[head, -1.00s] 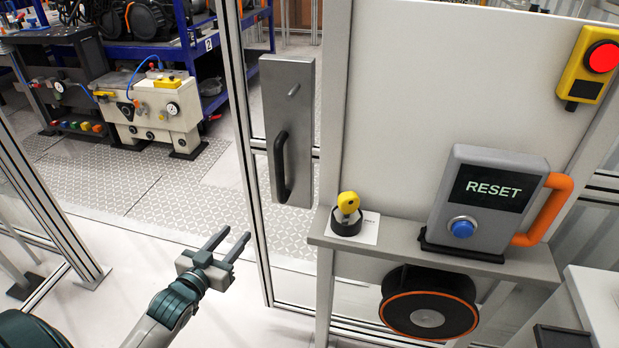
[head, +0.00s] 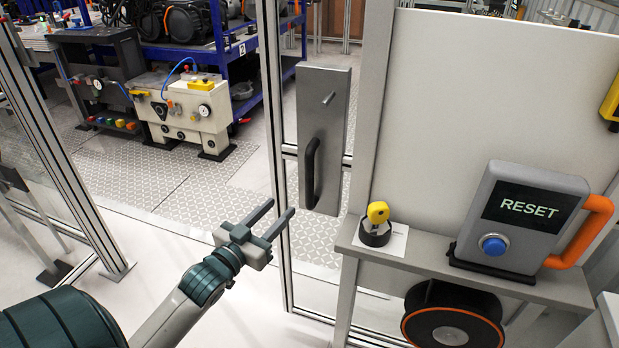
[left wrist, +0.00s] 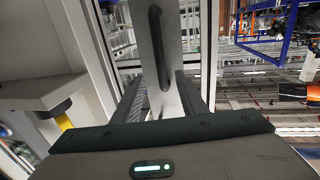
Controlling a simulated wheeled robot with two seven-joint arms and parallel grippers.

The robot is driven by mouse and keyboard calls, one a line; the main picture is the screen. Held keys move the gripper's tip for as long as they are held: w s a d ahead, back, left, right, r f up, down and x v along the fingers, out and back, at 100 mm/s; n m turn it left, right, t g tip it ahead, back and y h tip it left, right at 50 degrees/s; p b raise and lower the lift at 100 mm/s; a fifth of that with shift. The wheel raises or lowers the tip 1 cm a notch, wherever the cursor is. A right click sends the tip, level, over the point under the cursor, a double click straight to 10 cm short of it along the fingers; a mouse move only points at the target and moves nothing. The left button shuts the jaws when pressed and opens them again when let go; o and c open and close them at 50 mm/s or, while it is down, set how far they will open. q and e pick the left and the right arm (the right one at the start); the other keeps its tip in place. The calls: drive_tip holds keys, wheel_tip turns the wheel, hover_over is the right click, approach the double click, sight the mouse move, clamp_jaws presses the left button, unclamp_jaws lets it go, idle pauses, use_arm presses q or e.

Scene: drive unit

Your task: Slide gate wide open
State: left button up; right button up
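The gate has a pale metal upright (head: 278,150) and a grey plate (head: 336,95) with a black bar handle (head: 310,172). A gap with open floor shows between this upright and the post at left. My left gripper (head: 279,208) is open and empty, just left of and below the handle in the head view. In the left wrist view the handle (left wrist: 157,45) stands beyond and roughly between the spread fingers (left wrist: 157,92); I see no contact. My right gripper is not in view.
A shelf (head: 470,272) right of the gate carries a RESET box (head: 520,212) with an orange handle and a yellow key (head: 377,212) in a black holder. A black round unit (head: 450,325) hangs below. A metal post (head: 70,150) stands left. Machines are behind.

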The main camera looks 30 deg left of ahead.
use_arm(q)
drive_tip(key=p, duration=0.2)
approach(307, 180)
drive_tip(key=w, duration=0.7)
drive_tip(key=w+p, duration=0.1)
drive_tip(key=w, duration=0.2)
drive_tip(key=shift+a+f, duration=0.1)
drive_tip(key=shift+a, duration=0.1)
drive_tip(key=shift+w, duration=0.6)
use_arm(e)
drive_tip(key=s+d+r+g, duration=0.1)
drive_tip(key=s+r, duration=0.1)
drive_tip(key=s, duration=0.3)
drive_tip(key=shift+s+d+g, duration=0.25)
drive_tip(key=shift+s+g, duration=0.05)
use_arm(q)
clamp_jaws()
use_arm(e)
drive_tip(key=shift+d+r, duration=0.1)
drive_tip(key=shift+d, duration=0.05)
